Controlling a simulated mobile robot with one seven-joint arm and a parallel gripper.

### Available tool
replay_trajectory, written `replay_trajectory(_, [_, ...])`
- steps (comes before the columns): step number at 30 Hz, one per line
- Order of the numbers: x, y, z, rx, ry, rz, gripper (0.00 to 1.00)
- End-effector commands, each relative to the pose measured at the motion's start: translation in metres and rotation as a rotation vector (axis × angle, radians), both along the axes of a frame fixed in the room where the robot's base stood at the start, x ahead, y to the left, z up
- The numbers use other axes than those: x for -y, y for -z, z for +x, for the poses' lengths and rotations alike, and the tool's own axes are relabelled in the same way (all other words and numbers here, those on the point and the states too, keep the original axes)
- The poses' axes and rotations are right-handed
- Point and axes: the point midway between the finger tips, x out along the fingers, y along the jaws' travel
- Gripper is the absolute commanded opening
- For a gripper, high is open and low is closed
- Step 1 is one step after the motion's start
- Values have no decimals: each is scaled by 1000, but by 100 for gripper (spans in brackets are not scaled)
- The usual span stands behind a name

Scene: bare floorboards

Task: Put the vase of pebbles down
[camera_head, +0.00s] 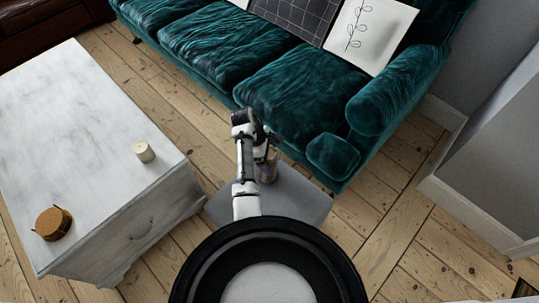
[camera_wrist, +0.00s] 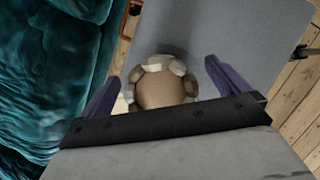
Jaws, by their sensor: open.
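The vase of pebbles (camera_wrist: 166,88) shows in the wrist view as a round, tan vessel with pale and brown pebbles around its rim. It appears upright over a grey, flat-topped surface (camera_wrist: 245,55), between the two purple fingers of my gripper (camera_wrist: 164,92). The fingers are apart, with a gap visible on each side of the vase. In the head view the vase (camera_head: 269,166) is partly hidden behind my gripper (camera_head: 264,152) above the grey box-like stand (camera_head: 300,194). The vase's base is hidden in the wrist view.
A teal velvet sofa (camera_head: 290,90) stands right behind the grey stand. A white cabinet (camera_head: 80,130) at the left bears a candle (camera_head: 144,152) and a round brown container (camera_head: 53,223). Bare floorboards (camera_head: 400,235) are clear at the right, before a grey wall.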

Motion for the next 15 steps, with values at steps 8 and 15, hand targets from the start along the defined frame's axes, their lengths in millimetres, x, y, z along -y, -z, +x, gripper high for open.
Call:
replay_trajectory(8, [-7,-20,2,4,-2,-1,100])
replay_trajectory(15, [-27,-69,6,6,-1,0,100])
